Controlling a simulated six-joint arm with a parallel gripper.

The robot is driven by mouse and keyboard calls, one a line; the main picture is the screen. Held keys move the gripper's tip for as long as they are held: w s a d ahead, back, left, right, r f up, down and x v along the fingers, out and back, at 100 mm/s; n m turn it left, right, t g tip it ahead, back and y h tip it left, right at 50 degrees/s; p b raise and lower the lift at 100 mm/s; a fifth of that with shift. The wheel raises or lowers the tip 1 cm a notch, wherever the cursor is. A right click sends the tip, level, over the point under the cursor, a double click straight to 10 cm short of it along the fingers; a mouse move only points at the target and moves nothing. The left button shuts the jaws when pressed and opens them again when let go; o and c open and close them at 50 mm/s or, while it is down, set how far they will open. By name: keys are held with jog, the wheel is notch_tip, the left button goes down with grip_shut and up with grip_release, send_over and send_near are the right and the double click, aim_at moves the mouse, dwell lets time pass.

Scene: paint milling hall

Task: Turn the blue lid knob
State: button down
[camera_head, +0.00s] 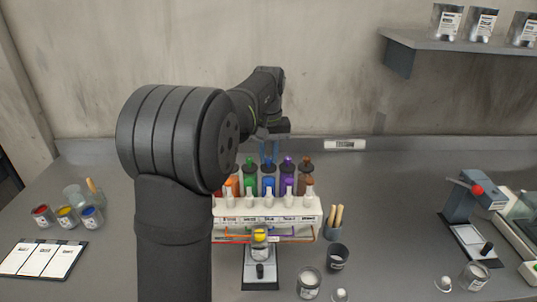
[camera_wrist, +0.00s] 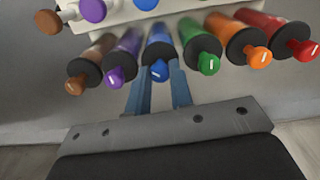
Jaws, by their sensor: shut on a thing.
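The blue lid knob (camera_wrist: 159,71) has a white mark and sits on the dark cap of the blue cylinder (camera_wrist: 160,42) in the wrist view. My gripper (camera_wrist: 160,78) is shut on this knob, with one blue finger on each side of it. In the head view my gripper (camera_head: 268,153) comes down from above and behind onto the blue cylinder (camera_head: 268,184), in the middle of the colored row. The blue knob is not clear there, as the fingers cover it.
Purple (camera_wrist: 118,74), brown (camera_wrist: 75,86), green (camera_wrist: 207,63), orange (camera_wrist: 260,57) and red (camera_wrist: 305,50) knobs flank the blue one closely. A white dispenser rack (camera_head: 268,210) holds the row. A scale (camera_head: 262,275) with a cup stands in front. Jars (camera_head: 309,283) stand nearby.

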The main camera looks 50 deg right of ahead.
aim_at(268, 158)
jog(key=shift+n, duration=0.3)
jog(key=c, duration=1.3)
grip_release()
notch_tip(268, 158, up, 18)
jog(key=shift+f, duration=0.25)
